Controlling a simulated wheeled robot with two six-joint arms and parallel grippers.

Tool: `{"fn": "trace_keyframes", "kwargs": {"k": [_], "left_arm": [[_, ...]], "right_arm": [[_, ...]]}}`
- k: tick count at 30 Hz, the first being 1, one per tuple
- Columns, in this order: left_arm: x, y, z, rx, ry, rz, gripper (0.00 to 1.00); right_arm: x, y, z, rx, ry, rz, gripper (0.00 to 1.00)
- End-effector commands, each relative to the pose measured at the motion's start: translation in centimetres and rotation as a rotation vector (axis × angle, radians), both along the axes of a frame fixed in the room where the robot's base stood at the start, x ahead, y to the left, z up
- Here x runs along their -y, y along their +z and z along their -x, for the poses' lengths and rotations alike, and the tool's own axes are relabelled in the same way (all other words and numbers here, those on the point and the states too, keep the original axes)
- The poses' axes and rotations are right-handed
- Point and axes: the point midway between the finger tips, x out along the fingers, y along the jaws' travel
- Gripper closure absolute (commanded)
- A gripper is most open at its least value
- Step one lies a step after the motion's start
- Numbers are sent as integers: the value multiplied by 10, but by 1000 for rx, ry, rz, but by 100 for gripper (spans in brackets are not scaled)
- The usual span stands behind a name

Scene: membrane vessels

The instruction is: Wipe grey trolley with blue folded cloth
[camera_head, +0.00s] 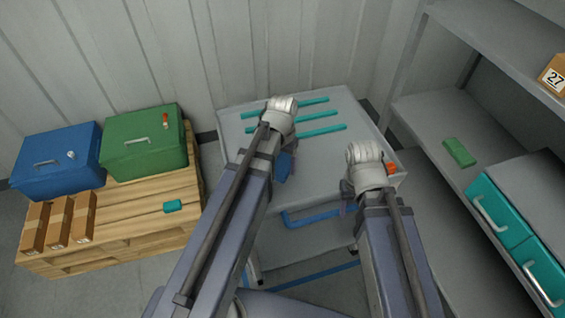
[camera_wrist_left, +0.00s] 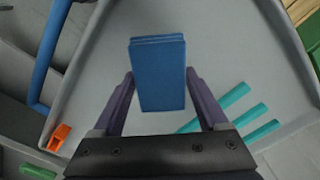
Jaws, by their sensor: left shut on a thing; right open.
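The grey trolley (camera_head: 235,125) stands against the back wall, with a flat top and a blue handle (camera_head: 322,214) on its near side. My left gripper (camera_head: 285,158) is over the trolley top, shut on the blue folded cloth (camera_head: 284,168). In the left wrist view the cloth (camera_wrist_left: 158,75) sits between the two fingers (camera_wrist_left: 162,95), above the trolley top (camera_wrist_left: 225,50). I cannot tell whether the cloth touches the surface. My right gripper (camera_head: 348,206) is open by the trolley's near right edge, mostly hidden by its own arm.
Three teal strips (camera_head: 323,131) lie on the trolley top, with an orange object (camera_head: 391,168) at its right edge. A pallet (camera_head: 140,222) with blue (camera_head: 55,165) and green (camera_head: 145,145) boxes stands left. Shelving (camera_head: 430,115) with teal drawers (camera_head: 500,215) stands close on the right.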

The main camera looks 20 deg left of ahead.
Motion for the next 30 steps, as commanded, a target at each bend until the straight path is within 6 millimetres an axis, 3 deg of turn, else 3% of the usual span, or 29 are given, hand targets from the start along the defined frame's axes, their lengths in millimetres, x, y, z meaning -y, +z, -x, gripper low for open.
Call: {"fn": "trace_keyframes", "kwargs": {"k": [8, 20, 30], "left_arm": [[0, 0, 0, 0, 0, 0, 68], [0, 30, 0, 0, 0, 0, 68], [0, 29, 0, 0, 0, 0, 68]], "right_arm": [[0, 0, 0, 0, 0, 0, 43], [0, 30, 0, 0, 0, 0, 43], [0, 29, 0, 0, 0, 0, 43]]}}
